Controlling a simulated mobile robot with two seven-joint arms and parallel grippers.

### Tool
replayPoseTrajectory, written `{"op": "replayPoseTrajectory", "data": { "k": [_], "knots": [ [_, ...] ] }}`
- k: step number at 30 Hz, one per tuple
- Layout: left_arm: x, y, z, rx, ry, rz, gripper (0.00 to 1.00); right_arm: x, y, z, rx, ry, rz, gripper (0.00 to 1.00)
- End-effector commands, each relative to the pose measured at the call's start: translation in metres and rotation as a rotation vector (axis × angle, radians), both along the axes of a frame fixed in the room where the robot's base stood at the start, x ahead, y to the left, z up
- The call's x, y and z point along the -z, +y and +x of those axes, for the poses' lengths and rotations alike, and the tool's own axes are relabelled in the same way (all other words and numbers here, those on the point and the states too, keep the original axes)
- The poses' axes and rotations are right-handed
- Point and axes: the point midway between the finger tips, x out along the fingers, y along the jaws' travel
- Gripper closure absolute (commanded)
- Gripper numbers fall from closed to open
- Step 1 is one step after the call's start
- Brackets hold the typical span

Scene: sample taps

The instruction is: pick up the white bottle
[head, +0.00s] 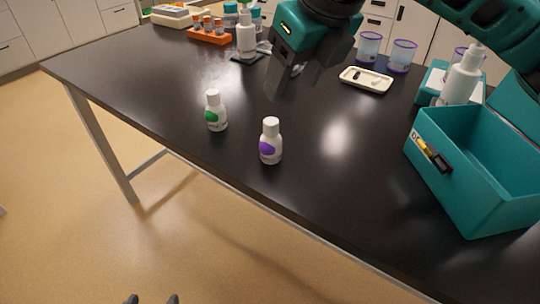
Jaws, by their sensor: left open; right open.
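Two small white bottles stand upright on the black table (130,75). One white bottle with a green label (216,112) is to the left; another white bottle with a purple label (270,142) is nearer the front edge. My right gripper (284,82) is open and empty, above the table behind and to the right of both bottles, touching neither. Only the fingertips of my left gripper (152,299) show at the bottom edge; it is open, empty and well away from the bottles.
A teal box (485,205) stands at the right, with a white pump bottle (461,78) behind it. A cream tray (366,80) and purple-rimmed cups (402,56) are at the back. An orange rack (209,37) and another pump bottle (246,40) stand far left.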

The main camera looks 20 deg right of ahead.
Motion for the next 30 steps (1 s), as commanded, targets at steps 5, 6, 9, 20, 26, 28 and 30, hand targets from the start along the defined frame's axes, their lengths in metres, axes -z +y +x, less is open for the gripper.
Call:
{"op": "replayPoseTrajectory", "data": {
  "k": [5, 6, 9, 20, 26, 28, 30],
  "knots": [
    [0.001, 0.0, -0.001, 0.002, 0.003, 0.002, 0.23, 0.032, 0.004, 0.012, 0.0, 0.004, 0.0, 0.39],
    [0.001, 0.0, -0.001, 0.003, 0.002, 0.001, 0.23, 0.039, 0.005, 0.015, 0.0, 0.004, -0.001, 0.39],
    [0.0, 0.0, 0.0, 0.003, -0.001, 0.0, 0.23, 0.052, 0.007, 0.02, 0.001, 0.003, -0.001, 0.39],
    [-0.002, 0.0, 0.005, 0.002, -0.012, -0.001, 0.23, 0.084, 0.016, 0.037, -0.001, 0.003, -0.001, 0.39],
    [-0.002, 0.0, 0.007, 0.003, -0.017, -0.002, 0.23, 0.106, 0.019, 0.046, -0.001, 0.002, 0.0, 0.39],
    [-0.002, 0.0, 0.007, 0.003, -0.017, -0.002, 0.23, 0.108, 0.019, 0.047, -0.001, 0.001, 0.0, 0.39],
    [-0.002, 0.0, 0.007, 0.002, -0.016, -0.002, 0.23, 0.108, 0.019, 0.047, -0.001, 0.001, 0.0, 0.39]
  ]
}}
